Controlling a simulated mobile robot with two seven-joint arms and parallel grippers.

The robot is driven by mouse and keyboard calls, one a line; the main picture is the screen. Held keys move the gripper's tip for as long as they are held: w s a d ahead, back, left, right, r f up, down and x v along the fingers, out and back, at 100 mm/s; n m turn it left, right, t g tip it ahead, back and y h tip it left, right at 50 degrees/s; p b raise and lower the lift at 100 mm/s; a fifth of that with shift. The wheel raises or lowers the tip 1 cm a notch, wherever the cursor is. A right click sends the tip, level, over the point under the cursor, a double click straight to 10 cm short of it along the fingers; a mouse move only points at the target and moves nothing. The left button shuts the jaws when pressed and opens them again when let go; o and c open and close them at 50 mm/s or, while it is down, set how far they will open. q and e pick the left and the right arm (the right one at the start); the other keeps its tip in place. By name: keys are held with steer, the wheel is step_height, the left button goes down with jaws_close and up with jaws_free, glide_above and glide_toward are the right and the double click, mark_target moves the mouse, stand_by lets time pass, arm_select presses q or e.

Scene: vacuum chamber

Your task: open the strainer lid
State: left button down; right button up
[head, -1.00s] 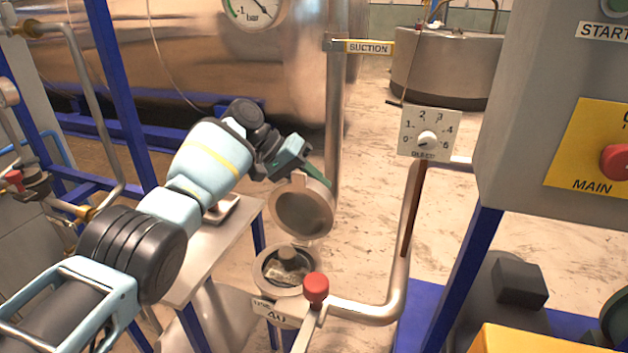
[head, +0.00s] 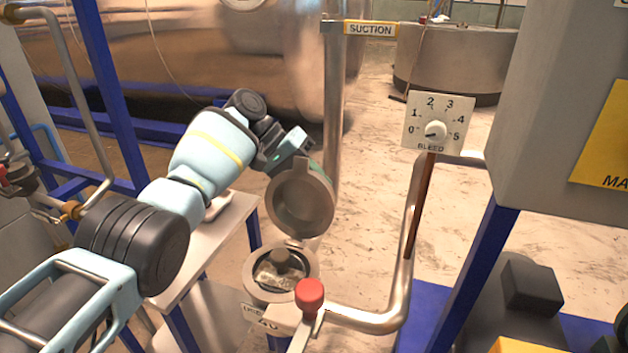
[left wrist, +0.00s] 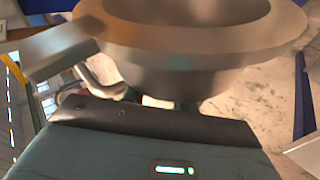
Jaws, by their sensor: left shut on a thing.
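The strainer lid (head: 302,205), a round grey metal cap, stands raised on its hinge with its hollow underside facing the head camera. Below it the strainer body (head: 248,283) is open, and a dark knob and pale mesh show inside. My left gripper (head: 314,167) is shut on the lid at its upper back edge; the lid partly hides the fingertips. In the left wrist view the lid (left wrist: 190,45) fills the top, close in front of the gripper. My right gripper is not in view.
A red-knobbed handle (head: 310,294) stands just right of the strainer body. A pipe (head: 375,320) runs right and up past the bleed dial (head: 434,122). A vertical suction pipe (head: 333,100) rises behind the lid. A pale bench (head: 225,235) is to the left.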

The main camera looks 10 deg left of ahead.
arm_select(q)
steer(key=shift+a+f, duration=0.1)
steer(key=shift+f, duration=0.25)
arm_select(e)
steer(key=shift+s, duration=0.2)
arm_select(q)
steer(key=c, duration=1.1)
jaws_free()
steer(key=shift+r, duration=0.15)
steer(key=shift+r, duration=0.15)
steer(key=b+v, duration=0.1)
steer(key=v, duration=0.6)
steer(key=shift+a+r, duration=0.15)
steer(key=shift+a, duration=0.15)
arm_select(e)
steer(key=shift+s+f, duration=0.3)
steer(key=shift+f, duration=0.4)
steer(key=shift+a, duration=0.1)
